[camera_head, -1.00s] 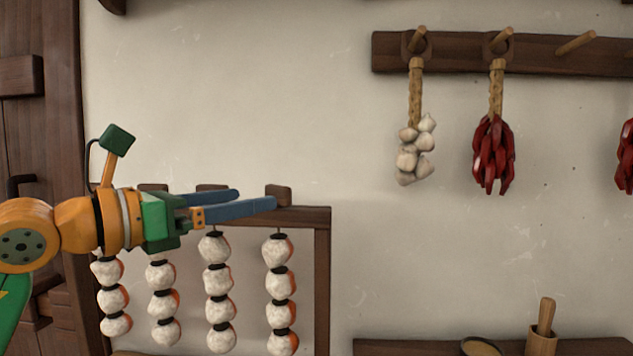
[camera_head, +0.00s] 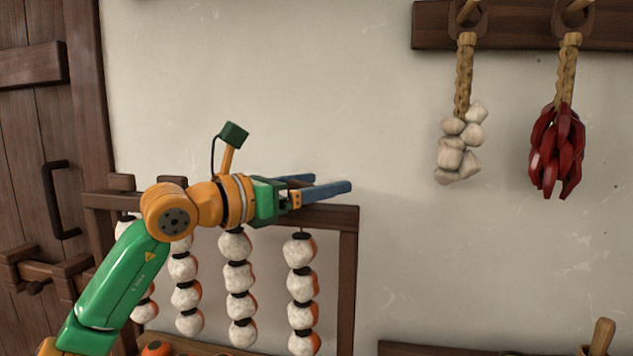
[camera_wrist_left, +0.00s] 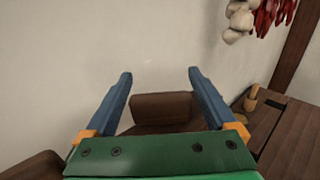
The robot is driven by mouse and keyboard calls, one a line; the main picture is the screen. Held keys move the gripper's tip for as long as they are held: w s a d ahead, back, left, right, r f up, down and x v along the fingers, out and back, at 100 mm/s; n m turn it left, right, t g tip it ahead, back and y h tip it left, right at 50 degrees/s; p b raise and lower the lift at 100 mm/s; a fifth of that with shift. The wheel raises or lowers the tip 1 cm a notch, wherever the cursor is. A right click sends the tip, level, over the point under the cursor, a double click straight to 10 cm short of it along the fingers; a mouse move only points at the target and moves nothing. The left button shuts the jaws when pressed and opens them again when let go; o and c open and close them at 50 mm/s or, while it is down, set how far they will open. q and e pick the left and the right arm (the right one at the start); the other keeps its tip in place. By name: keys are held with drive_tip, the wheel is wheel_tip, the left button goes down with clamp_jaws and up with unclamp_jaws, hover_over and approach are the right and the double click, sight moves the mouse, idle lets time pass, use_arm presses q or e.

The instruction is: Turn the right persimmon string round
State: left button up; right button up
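Several persimmon strings hang from a dark wooden rack (camera_head: 348,270) in the head view. The right persimmon string (camera_head: 301,285) has pale, white-dusted fruits with black bands between them, and orange shows along its right edge. My left gripper (camera_head: 332,184) is at the rack's top bar, above the right string, with blue fingers pointing right. In the left wrist view the left gripper (camera_wrist_left: 160,75) is open, its fingers apart with a brown wooden block (camera_wrist_left: 162,107) of the rack showing between and below them. The string's top is hidden there. My right gripper is not in view.
A garlic braid (camera_head: 460,145) and a red chili braid (camera_head: 557,150) hang from a wall peg rail (camera_head: 520,22) at the upper right. A wooden door (camera_head: 40,150) stands at the left.

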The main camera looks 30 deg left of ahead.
use_arm(q)
drive_tip(key=shift+s, duration=0.1)
drive_tip(key=c, duration=1)
drive_tip(key=shift+a+n+t+y+b, duration=0.2)
drive_tip(key=shift+n+t+y+b, duration=0.2)
drive_tip(key=shift+n+y+b, duration=0.7)
drive_tip(key=shift+a+n+t+y+b, duration=0.3)
drive_tip(key=shift+n+y, duration=0.4)
drive_tip(key=shift+y, duration=1)
drive_tip(key=n+y+b, duration=0.1)
drive_tip(key=n+y, duration=0.1)
drive_tip(key=y, duration=0.1)
drive_tip(key=shift+a, duration=0.15)
drive_tip(key=shift+a+n+y+b, duration=0.15)
drive_tip(key=shift+n+y, duration=0.35)
drive_tip(key=shift+y, duration=0.3)
drive_tip(key=shift+a+n+y+b, duration=0.15)
drive_tip(key=shift+n+y, duration=0.35)
drive_tip(key=shift+y, duration=0.3)
drive_tip(key=shift+a+r+y, duration=0.1)
drive_tip(key=shift+y, duration=0.2)
